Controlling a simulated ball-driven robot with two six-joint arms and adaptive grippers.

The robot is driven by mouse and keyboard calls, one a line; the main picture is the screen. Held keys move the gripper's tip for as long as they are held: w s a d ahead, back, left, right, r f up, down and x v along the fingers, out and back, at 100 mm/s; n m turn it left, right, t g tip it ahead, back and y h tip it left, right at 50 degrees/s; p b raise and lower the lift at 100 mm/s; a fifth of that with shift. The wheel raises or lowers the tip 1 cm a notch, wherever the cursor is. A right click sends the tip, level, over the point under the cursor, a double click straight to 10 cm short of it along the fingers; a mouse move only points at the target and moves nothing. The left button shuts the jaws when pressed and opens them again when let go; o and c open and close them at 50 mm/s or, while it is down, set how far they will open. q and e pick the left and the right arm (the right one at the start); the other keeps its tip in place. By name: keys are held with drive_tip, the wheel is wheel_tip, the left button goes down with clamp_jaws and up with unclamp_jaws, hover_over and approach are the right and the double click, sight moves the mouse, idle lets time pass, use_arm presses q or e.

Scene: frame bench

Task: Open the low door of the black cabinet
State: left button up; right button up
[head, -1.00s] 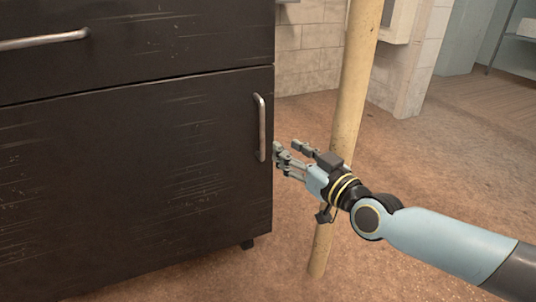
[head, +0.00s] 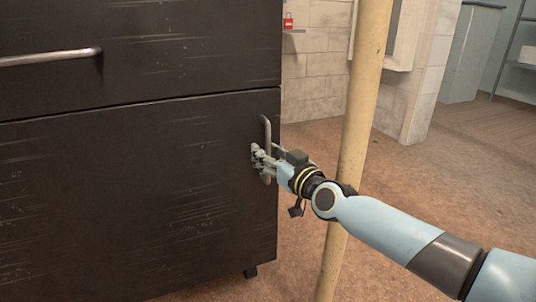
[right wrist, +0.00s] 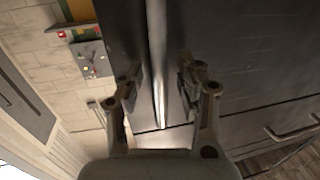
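The black cabinet (head: 60,150) fills the left of the head view, with its low door (head: 130,200) shut below a drawer. The door's upright metal handle (head: 266,130) is near the door's right edge. My right gripper (head: 259,160) is at the lower part of this handle. In the right wrist view the handle (right wrist: 158,60) runs between the two fingers of my right gripper (right wrist: 160,85), with gaps on both sides, so it is open around the handle. My left gripper is in neither view.
A yellowish pole (head: 362,120) stands right of the cabinet, behind my right arm. The drawer has a horizontal handle (head: 50,57). A tiled wall (head: 320,70) with a small red padlock-like item (head: 288,21) is behind. Brown floor (head: 430,190) lies open to the right.

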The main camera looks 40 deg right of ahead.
drive_tip(key=shift+c, duration=0.4)
clamp_jaws()
